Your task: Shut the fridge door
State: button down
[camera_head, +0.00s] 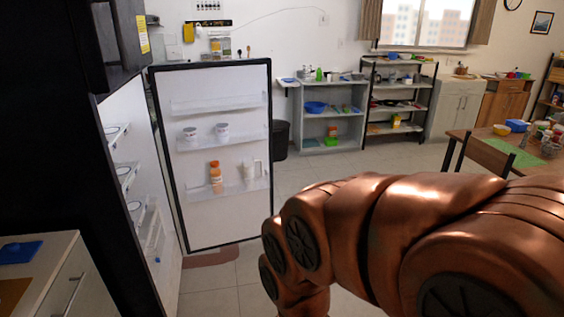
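The fridge door (220,218) stands wide open at left centre, its white inner side facing me and a black edge around it. Its shelves hold two small cups (222,130), an orange bottle (215,177) and a pale container (249,171). The black fridge body (62,185) is at the left, with its white interior (131,120) and shelves showing. My copper-coloured arm reaches in from the right, and its lower end is near the door's lower right corner. My gripper is out of the frame.
A white drawer cabinet (62,285) stands at the lower left. A black bin (281,138) is just beyond the door. A wooden table (540,165) and chair (486,154) are at the right. Tiled floor (320,166) lies clear between the door and the back shelves (334,127).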

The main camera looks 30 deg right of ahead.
aim_at(202, 95)
jog(key=z, duration=1.15)
jog(key=i, duration=6.85)
jog(key=u, duration=4.55)
